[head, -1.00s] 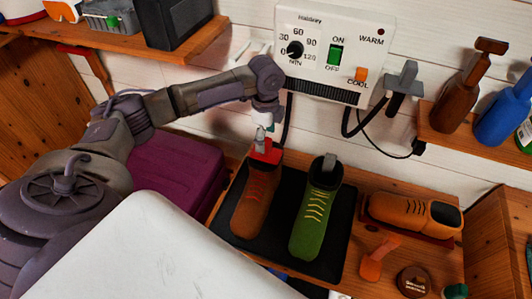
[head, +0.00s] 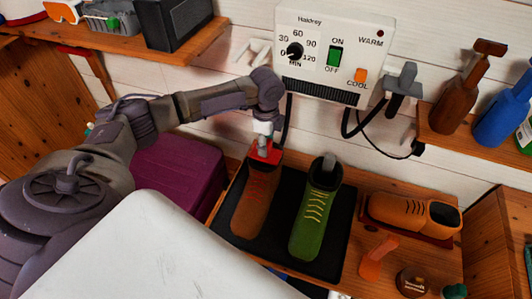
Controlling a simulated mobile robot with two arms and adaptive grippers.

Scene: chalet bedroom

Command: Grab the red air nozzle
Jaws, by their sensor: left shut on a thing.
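The red air nozzle (head: 266,154) sits in the top opening of the brown boot (head: 256,195); its lower part is hidden inside the boot. My left gripper (head: 264,143) reaches down from above and is shut on the nozzle's upper end. Its fingers are small in the picture and partly hidden by the wrist. My right gripper is not in view.
A green boot (head: 314,218) with a grey piece in its top stands on the same black mat (head: 337,237). The white dryer box (head: 335,45) hangs above. An orange shoe (head: 398,211) lies at right; a purple case (head: 178,172) stands at left.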

